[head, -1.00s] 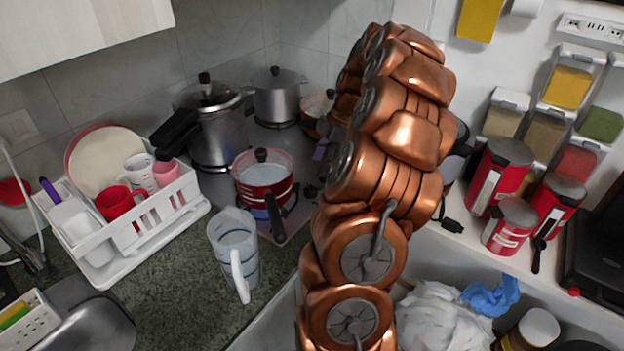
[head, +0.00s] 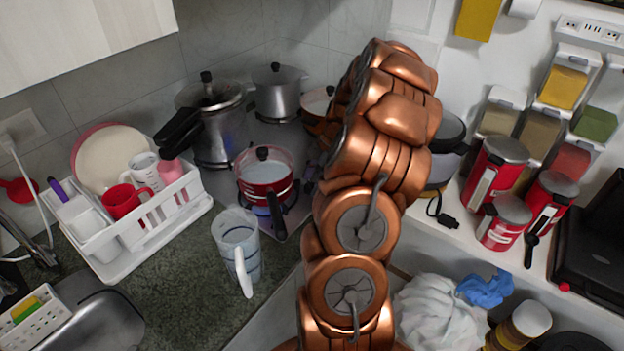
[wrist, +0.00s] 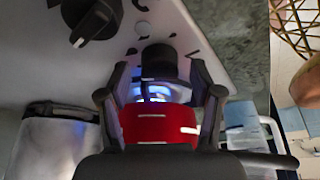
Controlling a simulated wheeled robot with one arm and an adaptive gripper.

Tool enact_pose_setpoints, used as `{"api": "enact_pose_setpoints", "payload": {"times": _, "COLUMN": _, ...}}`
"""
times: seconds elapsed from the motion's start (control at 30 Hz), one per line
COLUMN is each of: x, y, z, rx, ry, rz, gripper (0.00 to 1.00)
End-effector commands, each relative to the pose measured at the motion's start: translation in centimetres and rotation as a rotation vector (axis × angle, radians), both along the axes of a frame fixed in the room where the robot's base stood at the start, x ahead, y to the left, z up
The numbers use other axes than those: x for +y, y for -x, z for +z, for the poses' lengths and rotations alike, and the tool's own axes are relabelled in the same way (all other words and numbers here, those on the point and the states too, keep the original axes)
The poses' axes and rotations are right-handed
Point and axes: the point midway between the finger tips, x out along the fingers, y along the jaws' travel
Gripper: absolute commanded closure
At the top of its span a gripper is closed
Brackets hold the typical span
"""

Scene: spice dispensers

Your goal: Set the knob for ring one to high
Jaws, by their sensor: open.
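In the wrist view my gripper (wrist: 157,82) is open, its two dark fingers apart. A dark knob-like piece (wrist: 158,62) shows between and just beyond the fingertips; I cannot tell whether they touch it. A black stove knob (wrist: 92,20) with a pale pointer line is on the light panel (wrist: 150,15) at upper left. Which ring each belongs to is not readable. The red pot (wrist: 160,125) and a blue glow show between the fingers. In the head view my arm hides the gripper and the knobs.
In the head view the red pot (head: 265,180) has a dark handle toward the front. A clear jug (head: 236,245) stands on the counter left of my arm. A dish rack (head: 140,240) is further left. Steel pots (head: 215,140) stand behind. Red canisters (head: 497,170) are on the right shelf.

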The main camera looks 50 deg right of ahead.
Motion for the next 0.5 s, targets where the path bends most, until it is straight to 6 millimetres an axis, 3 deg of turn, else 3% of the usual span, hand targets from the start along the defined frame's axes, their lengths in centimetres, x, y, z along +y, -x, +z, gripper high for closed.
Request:
{"api": "enact_pose_setpoints", "payload": {"times": 0.33, "x": 0.08, "y": -0.07, "z": -0.33, "rx": -0.001, "ry": 0.0, "rz": 0.0, "gripper": 0.35}}
{"api": "enact_pose_setpoints", "payload": {"times": 0.5, "x": 0.1, "y": -0.07, "z": -0.33, "rx": 0.0, "ry": 0.0, "rz": -0.001, "gripper": 0.53}}
